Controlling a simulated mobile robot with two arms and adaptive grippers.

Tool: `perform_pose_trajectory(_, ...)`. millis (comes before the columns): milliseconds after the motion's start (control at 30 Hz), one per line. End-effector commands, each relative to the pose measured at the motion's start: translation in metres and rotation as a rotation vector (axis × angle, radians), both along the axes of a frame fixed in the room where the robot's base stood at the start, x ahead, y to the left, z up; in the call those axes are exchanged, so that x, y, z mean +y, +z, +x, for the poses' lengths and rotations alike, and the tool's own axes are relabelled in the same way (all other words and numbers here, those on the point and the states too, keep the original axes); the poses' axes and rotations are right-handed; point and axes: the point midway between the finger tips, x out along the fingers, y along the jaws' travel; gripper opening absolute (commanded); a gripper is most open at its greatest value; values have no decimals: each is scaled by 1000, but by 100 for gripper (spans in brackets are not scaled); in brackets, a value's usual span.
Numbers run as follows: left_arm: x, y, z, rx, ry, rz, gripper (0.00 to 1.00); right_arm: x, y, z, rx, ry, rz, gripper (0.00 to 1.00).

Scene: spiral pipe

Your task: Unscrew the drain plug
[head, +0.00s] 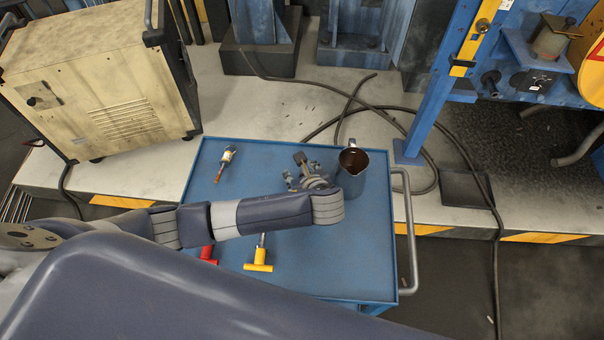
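My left arm reaches in from the left over a blue cart. Its gripper (302,172) is at the wrist's far side, above the cart top and just left of a metal jug (349,184) with a dark brown inside. The fingers are small and partly hidden by the wrist, so I cannot tell whether they are open or shut. A small brownish piece shows at the fingers; I cannot tell whether it is held. My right gripper is not in view. I cannot pick out the drain plug for certain; a blue machine (432,80) with fittings stands at the upper right.
On the blue cart (355,265) lie a yellow T-handled tool (259,266), a partly hidden red-handled tool (208,255) and a small metal tool (226,161). The cart's handle (410,235) is at its right. A beige cabinet (95,90) stands upper left. Dark hoses cross the floor behind.

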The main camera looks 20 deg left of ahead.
Motion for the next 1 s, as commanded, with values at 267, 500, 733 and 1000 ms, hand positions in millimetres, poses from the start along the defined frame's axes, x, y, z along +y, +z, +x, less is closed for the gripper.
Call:
perform_pose_trajectory(267,-4,5,-5,1,-2,0,46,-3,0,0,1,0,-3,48)
perform_pose_trajectory(500,-22,34,-31,-1,-3,-5,46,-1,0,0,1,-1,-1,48)
perform_pose_trajectory(733,-40,66,-59,0,-4,-4,46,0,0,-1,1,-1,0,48)
perform_pose_trajectory(1000,-47,82,-73,0,0,0,46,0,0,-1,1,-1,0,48)
